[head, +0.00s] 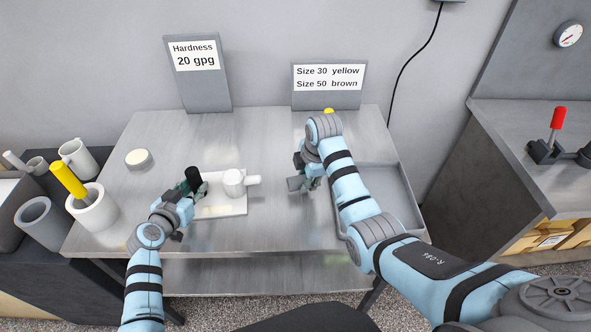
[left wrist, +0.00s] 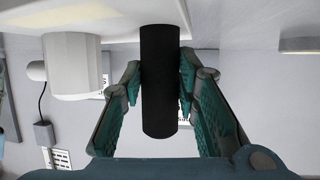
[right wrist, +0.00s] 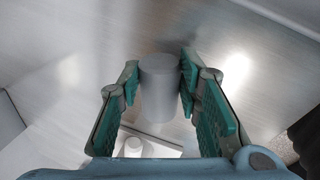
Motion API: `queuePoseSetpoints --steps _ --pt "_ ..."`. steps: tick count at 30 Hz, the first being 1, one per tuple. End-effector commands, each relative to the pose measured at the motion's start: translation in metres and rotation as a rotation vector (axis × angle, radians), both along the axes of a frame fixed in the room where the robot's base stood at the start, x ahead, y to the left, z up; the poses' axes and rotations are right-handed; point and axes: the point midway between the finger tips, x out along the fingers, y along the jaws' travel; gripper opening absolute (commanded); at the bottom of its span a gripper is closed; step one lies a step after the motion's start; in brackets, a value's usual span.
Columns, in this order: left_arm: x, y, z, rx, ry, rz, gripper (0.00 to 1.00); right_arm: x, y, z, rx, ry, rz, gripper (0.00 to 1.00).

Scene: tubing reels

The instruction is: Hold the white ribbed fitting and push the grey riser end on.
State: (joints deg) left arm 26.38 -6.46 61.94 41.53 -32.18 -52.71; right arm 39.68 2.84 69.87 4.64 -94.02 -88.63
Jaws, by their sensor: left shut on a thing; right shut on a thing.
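The white ribbed fitting (head: 233,182) stands on a white base plate (head: 222,209), with a white spout to its right. It also shows in the left wrist view (left wrist: 72,68), to the left of my left gripper. My left gripper (head: 194,187) is shut on an upright black cylinder (left wrist: 160,85) beside the fitting, not on the fitting itself. My right gripper (head: 303,183) is shut on a grey cylinder (right wrist: 158,90), which looks like the grey riser end. It is to the right of the fitting and apart from it.
A grey tray (head: 398,196) lies at the table's right. A round white-rimmed disc (head: 139,159) lies at the left. Sign stands (head: 198,85) (head: 328,90) are at the back. A small yellow thing (head: 328,110) peeks from behind my right wrist. The back middle is clear.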

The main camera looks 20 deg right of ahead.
Motion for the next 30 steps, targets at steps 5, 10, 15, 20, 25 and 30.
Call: queuePoseSetpoints --steps 5,10,15,20,25,30 --pt "0.0 0.0 0.0 0.0 0.0 0.0 0.0 0.013 -0.002 0.008 0.01 -0.003 -0.155 0.04" --pt "0.0 0.0 0.0 0.0 0.0 0.0 0.0 0.014 -0.003 0.008 0.014 -0.004 -0.183 0.04" --pt "0.0 0.0 0.0 0.0 0.0 0.0 0.0 0.014 -0.002 0.009 0.015 -0.005 -0.181 0.04" --pt "0.0 0.0 0.0 0.0 0.001 0.0 0.0 0.015 0.004 0.009 0.016 -0.003 -0.179 0.04" --pt "0.0 0.0 0.0 0.0 0.001 0.0 0.0 0.018 0.018 0.009 0.016 -0.003 -0.179 0.04" --pt "0.0 0.0 0.0 0.0 0.001 0.0 0.0 0.022 0.035 0.009 0.016 -0.003 -0.178 0.04"
